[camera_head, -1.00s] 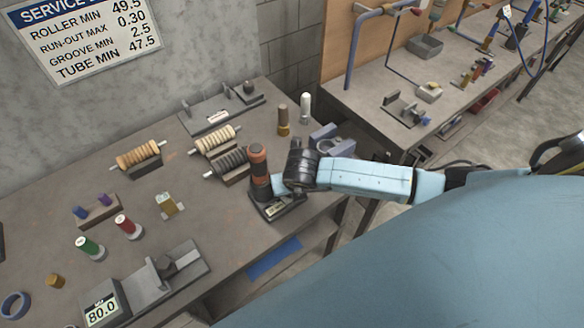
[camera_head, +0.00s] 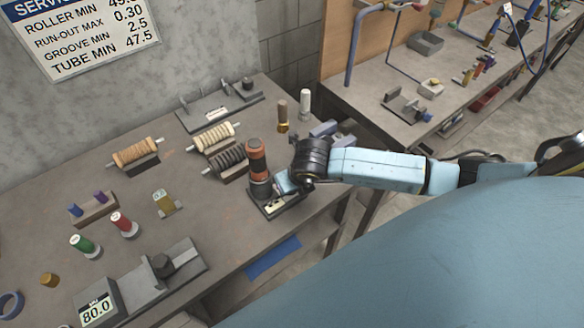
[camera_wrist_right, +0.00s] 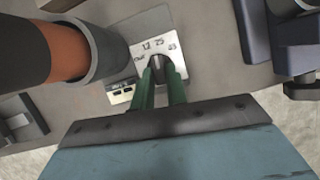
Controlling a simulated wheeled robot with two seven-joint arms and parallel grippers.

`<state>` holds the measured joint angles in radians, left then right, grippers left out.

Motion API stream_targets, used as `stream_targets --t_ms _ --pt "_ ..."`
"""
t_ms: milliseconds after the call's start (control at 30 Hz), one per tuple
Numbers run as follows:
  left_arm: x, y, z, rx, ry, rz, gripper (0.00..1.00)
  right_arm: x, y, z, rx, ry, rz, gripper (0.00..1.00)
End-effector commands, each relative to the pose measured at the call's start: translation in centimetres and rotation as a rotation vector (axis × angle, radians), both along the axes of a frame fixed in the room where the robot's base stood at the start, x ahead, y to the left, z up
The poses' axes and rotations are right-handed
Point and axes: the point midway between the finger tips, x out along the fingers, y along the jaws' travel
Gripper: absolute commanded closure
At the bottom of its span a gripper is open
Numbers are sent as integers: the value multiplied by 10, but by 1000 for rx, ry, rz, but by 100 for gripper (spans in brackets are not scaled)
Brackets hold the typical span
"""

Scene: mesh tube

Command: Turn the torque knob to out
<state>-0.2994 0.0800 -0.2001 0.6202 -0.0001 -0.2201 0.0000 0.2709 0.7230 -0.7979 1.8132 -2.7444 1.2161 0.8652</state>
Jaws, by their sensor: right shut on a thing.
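The torque knob (camera_wrist_right: 157,66) is a small dark knob on a pale dial plate (camera_wrist_right: 146,49) in the right wrist view. The marks on the plate run in an arc, with what looks like "Out" at the left and numbers to its right. My right gripper (camera_wrist_right: 160,80) has its two green fingers shut on the knob, one on each side. The knob's pointer is hidden or too small to read. In the head view my right gripper (camera_head: 283,184) is at the tester base (camera_head: 281,204), where the knob is hidden. My left gripper is not in view.
An orange-and-black roller (camera_head: 257,161) stands upright in a grey cup beside my right gripper; it also fills the left of the wrist view (camera_wrist_right: 65,50). Blue-grey blocks (camera_head: 326,129) lie behind my wrist. Rollers on stands (camera_head: 214,137) and a gauge reading 80.0 (camera_head: 97,308) occupy the bench.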

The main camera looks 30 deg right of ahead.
Motion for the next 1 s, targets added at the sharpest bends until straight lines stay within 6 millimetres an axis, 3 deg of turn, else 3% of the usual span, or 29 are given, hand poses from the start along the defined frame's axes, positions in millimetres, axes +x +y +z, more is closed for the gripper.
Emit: stream_targets --t_ms 1000 --pt "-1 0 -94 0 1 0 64 6 -12 -3 0 -3 933 100"
